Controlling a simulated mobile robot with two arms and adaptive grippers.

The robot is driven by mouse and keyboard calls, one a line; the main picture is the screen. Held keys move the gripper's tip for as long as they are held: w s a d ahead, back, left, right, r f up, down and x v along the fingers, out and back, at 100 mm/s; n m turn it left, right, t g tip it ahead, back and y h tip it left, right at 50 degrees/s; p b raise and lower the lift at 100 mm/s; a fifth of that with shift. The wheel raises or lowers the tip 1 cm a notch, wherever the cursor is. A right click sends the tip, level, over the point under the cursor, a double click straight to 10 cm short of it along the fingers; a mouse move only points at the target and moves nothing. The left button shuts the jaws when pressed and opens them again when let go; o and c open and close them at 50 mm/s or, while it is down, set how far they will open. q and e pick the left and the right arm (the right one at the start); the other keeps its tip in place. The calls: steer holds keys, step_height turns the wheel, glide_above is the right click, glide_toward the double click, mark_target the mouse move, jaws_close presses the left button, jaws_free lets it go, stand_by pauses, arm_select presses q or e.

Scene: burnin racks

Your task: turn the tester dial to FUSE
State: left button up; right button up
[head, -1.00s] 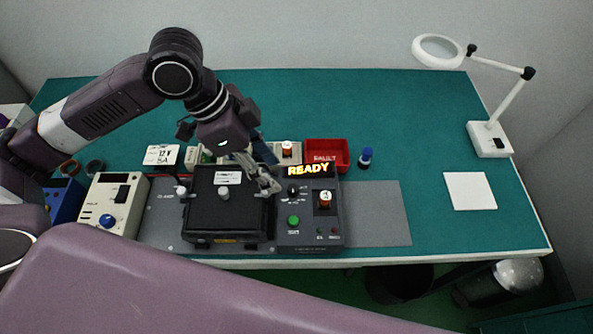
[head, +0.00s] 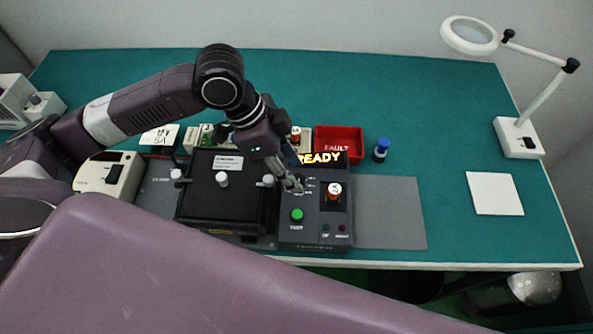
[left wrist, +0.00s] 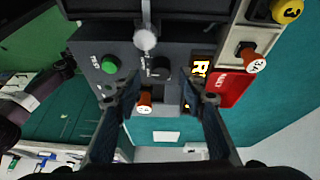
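The tester (head: 315,222) is a dark grey box with a lit READY display, a green button (head: 297,215) and an orange-and-white fuse-like part (head: 334,191) in its socket. In the head view my left gripper (head: 294,186) is over the dial area and largely hides the dial. In the left wrist view the black round dial (left wrist: 160,68) shows just beyond the gap between the two open fingertips (left wrist: 158,92). The fingers are apart with nothing held. The dial's small labels are too blurred to read. My right gripper is in neither view.
A black lidded box (head: 222,190) stands left of the dial. A grey mat (head: 390,213) and a white sheet (head: 494,193) lie clear to the right.

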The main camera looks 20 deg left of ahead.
arm_select(q)
steer(key=shift+x, duration=1.05)
steer(key=shift+c, duration=0.4)
steer(key=shift+w, duration=0.1)
jaws_close()
steer(key=shift+r+n+p, duration=0.15)
steer(key=shift+n+p, duration=0.15)
steer(key=shift+p, duration=0.3)
steer(key=n+t+p, duration=0.1)
steer(key=n+p, duration=0.1)
steer(key=p, duration=0.1)
steer(key=n+p, duration=0.2)
steer(key=p, duration=0.2)
steer(key=shift+s+r+n+t+y, duration=0.15)
steer(key=shift+s+n+t+y, duration=0.05)
steer(key=shift+n+t+y, duration=0.2)
steer(key=shift+n+t+y+p, duration=0.3)
steer(key=shift+n+y+p, duration=0.1)
steer(key=shift+n+p, duration=1)
steer(key=shift+f, duration=0.25)
